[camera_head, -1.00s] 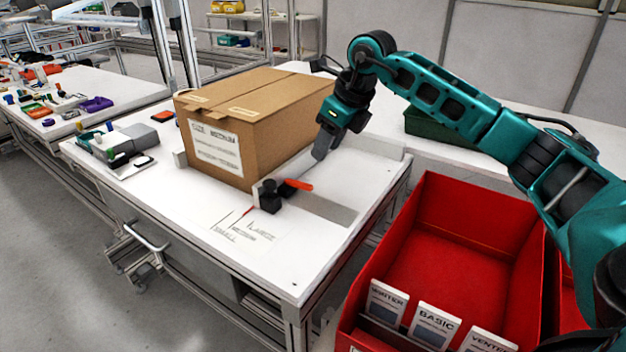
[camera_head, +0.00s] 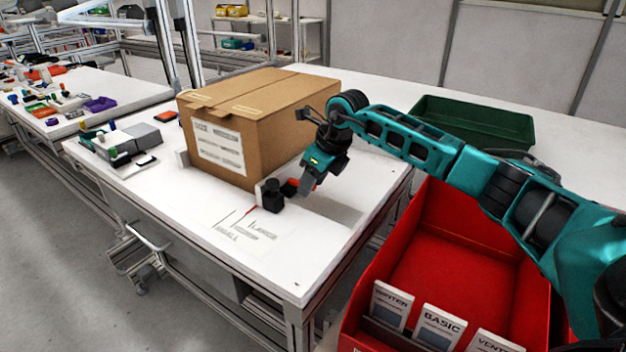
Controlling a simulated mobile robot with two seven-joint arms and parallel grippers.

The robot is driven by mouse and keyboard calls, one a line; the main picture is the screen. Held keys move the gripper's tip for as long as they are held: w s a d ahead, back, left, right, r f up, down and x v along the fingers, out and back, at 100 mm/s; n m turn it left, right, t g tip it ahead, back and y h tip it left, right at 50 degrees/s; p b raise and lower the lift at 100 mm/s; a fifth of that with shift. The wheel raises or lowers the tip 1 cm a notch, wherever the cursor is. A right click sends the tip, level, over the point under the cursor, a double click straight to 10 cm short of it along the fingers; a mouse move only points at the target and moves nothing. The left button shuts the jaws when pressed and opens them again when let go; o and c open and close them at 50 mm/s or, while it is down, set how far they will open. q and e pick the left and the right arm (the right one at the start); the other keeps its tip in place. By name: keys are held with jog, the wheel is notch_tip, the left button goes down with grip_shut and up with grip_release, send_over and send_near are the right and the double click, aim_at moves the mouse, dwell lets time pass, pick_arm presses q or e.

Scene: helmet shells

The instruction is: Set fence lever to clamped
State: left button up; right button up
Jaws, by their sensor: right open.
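The fence lever (camera_head: 291,187) is orange-red and sits on a black clamp block (camera_head: 271,196) at the front right of the cardboard box (camera_head: 235,130). Part of the lever is hidden behind my right gripper's fingers. My right gripper (camera_head: 306,188) points down at the lever, open, with its fingertips close beside the lever's free end. I cannot tell whether they touch it. The fence bar lies along the box's side and is mostly hidden. Size marks (camera_head: 245,232) are printed on the white table (camera_head: 285,262). My left gripper is not in view.
A red bin (camera_head: 440,250) with labelled cards stands at the front right of the table. A green tray (camera_head: 470,122) is behind my right arm. Small parts and a grey device (camera_head: 130,138) lie left of the box. The table's front is clear.

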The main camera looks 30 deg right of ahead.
grip_shut()
jog(key=shift+s+d+f+t+b, duration=0.1)
jog(key=shift+f+t+b, duration=0.35)
jog(key=shift+b, duration=0.45)
jog(key=shift+t, duration=0.25)
jog(key=shift+r, duration=0.1)
grip_release()
jog(key=p+v, duration=0.1)
jog(key=v, duration=1.2)
jog(key=shift+d+y, duration=0.2)
jog(key=shift+y, duration=0.1)
